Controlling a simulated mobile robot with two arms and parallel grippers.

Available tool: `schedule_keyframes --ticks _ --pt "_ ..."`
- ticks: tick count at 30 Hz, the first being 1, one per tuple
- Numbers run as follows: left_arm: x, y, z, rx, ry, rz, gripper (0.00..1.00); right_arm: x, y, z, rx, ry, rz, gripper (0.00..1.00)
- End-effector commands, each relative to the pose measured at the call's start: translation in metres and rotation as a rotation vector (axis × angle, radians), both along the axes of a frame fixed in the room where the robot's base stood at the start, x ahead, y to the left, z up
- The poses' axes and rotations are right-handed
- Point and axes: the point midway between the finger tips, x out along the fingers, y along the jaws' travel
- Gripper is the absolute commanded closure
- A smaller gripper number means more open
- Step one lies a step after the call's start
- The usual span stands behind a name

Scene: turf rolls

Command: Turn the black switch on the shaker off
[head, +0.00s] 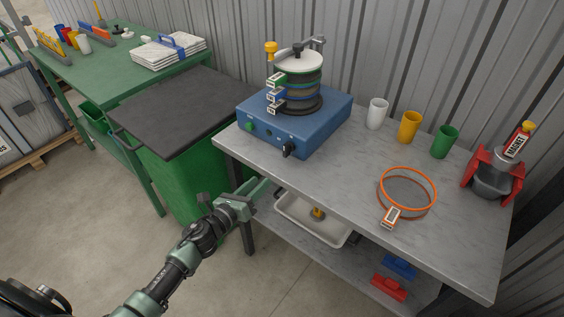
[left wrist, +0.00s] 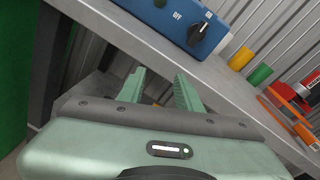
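The shaker (head: 318,124) is a blue box with a sieve stack clamped on top, standing on the grey bench. Its black switch (head: 288,148) is on the front panel, near the right end. In the left wrist view the black switch (left wrist: 203,34) is near the top, with an OFF label (left wrist: 178,15) to its left and another label at its upper right. The knob is tilted toward the upper right label. My left gripper (head: 262,188) is open and empty, below and in front of the switch, apart from it. Its two fingers (left wrist: 161,85) show with a gap. My right gripper is out of view.
The bench edge (head: 340,212) lies just beyond my left gripper. White, yellow (head: 410,127) and green cups and an orange-rimmed sieve (head: 408,192) stand on the bench. A white tray (head: 335,238) is on the shelf below. A dark-topped green cabinet (head: 185,110) stands left.

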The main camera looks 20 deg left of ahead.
Motion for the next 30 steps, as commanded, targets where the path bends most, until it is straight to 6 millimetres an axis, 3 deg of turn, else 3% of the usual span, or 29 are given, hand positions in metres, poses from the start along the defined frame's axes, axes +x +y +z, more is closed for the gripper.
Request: schedule_keyframes --ticks 1,3,7,11,21,30 --pt "0.006 -0.006 0.028 0.112 -0.082 -0.042 0.65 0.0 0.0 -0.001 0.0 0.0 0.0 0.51" --pt "0.01 -0.012 0.052 0.231 -0.16 -0.08 0.65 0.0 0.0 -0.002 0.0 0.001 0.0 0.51" --pt "0.013 -0.018 0.074 0.341 -0.231 -0.108 0.65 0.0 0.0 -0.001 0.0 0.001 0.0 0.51" --pt "0.024 -0.023 0.078 0.354 -0.241 -0.111 0.65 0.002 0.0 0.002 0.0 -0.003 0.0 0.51" --pt "0.073 -0.04 0.076 0.347 -0.237 -0.11 0.65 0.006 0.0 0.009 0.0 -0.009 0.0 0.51" --pt "0.086 -0.045 0.075 0.349 -0.235 -0.111 0.65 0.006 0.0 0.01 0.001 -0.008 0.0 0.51"
